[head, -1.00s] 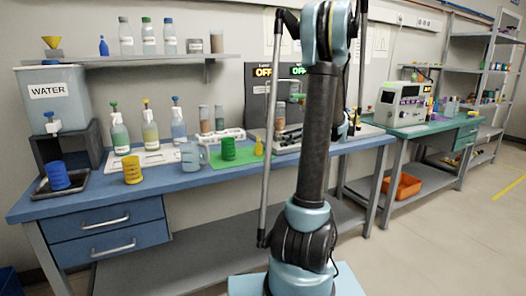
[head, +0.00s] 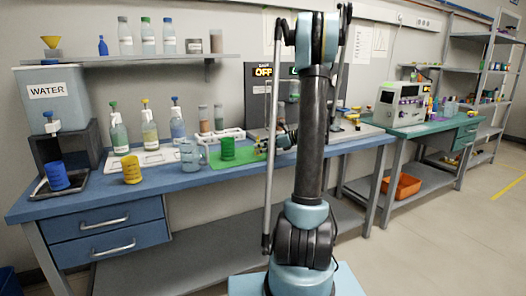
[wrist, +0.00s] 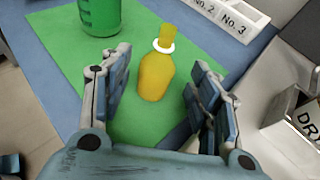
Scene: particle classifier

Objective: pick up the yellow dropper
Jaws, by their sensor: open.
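The yellow dropper (wrist: 156,72) shows in the wrist view as a small yellow bottle with a white ring at its neck and a yellow top. It is over the green mat (wrist: 60,37) and lies in line with the gap between my fingers. My gripper (wrist: 156,88) is open, with one finger on each side of the dropper; I see no clear contact. In the head view my gripper (head: 268,145) is at the right edge of the green mat, and the dropper is hard to make out there.
A green beaker (wrist: 99,14) stands on the mat, left of the dropper. A white rack with numbered labels (wrist: 222,14) is behind it. A grey device (wrist: 292,125) is close on the right.

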